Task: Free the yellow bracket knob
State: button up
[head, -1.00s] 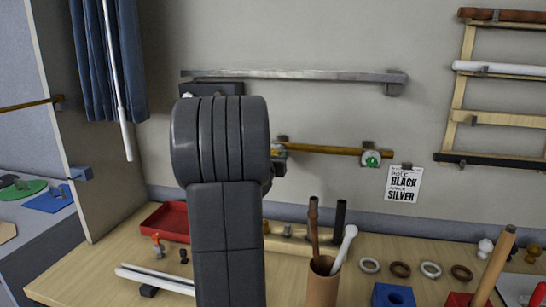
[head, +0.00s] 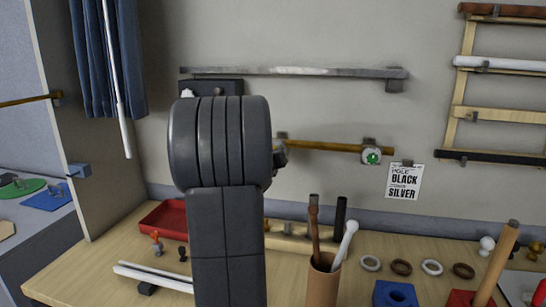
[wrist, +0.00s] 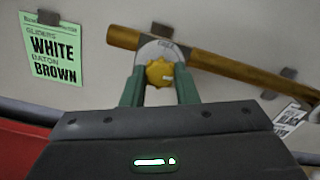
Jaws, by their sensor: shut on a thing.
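The yellow knob (wrist: 160,72) sits on the front of a round pale wall bracket (wrist: 158,50) in the wrist view. The bracket is at the left part of a brown-gold rod (wrist: 225,66). My gripper (wrist: 158,84) has its two green fingers at either side of the knob, shut on it. In the head view my arm hides the knob and my gripper. The same rod (head: 325,146) shows there to the right of my arm, with a second bracket bearing a green knob (head: 373,157) near its right end.
A silver rail (head: 300,71) runs along the wall above. A green sign (wrist: 53,48) hangs left of the bracket, a white sign (head: 404,182) right of the rod. Below, the table holds a red tray (head: 163,221), a brown cup (head: 323,282) with sticks, and several rings.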

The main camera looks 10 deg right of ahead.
jog(key=shift+n+p, duration=0.95)
jog(key=shift+n, duration=6.55)
jog(key=o, duration=1)
jog(key=shift+s, duration=0.1)
jog(key=b+v, duration=0.2)
jog(key=v, duration=1.1)
jog(key=shift+s, duration=0.3)
jog(key=shift+a, duration=0.1)
